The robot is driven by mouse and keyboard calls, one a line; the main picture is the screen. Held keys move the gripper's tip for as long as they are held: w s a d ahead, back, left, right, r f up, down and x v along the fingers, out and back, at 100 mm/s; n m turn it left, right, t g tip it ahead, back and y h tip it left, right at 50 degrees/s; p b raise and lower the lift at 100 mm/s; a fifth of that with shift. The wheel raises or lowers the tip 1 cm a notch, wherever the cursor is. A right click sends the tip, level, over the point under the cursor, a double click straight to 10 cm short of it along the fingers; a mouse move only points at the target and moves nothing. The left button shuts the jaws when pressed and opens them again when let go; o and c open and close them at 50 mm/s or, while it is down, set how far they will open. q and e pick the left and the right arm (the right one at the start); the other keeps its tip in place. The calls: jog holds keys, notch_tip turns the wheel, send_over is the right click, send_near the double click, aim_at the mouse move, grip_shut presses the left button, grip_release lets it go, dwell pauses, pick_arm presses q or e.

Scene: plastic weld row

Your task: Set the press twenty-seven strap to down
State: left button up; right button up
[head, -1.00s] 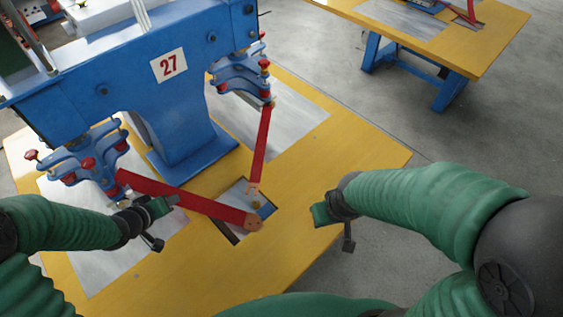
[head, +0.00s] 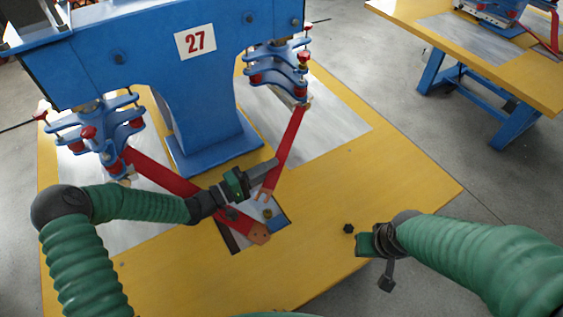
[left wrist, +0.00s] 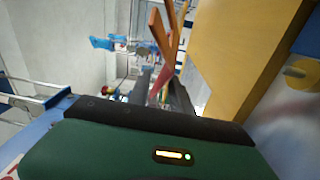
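The blue press with the number 27 plate (head: 195,41) stands on a yellow table. It carries two red straps. The left strap (head: 165,177) slopes down to a tan end by a recess in the table. The right strap (head: 290,137) hangs from the right clamp and slants down to a forked tan end. My left gripper (head: 268,168) is beside the right strap's lower part. In the left wrist view, its fingers (left wrist: 161,88) are apart, with a red strap (left wrist: 166,62) showing between or just beyond them; contact is unclear. My right gripper (head: 366,243) is over the table's right edge; its fingers are unclear.
The recess (head: 275,222) in the yellow table (head: 330,195) lies below the strap ends. Blue clamps with red knobs (head: 88,132) flank the press column. Another yellow table (head: 400,12) stands at upper right. The tabletop right of the recess is mostly clear.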

aim_at(283, 149)
pick_arm(q)
jog(key=x, duration=0.3)
jog(key=shift+w+a, duration=0.1)
jog(key=shift+w, duration=0.35)
jog(key=shift+d, duration=0.25)
grip_shut()
jog(key=shift+a+f, duration=0.1)
jog(key=shift+f, duration=0.05)
dwell(0.6)
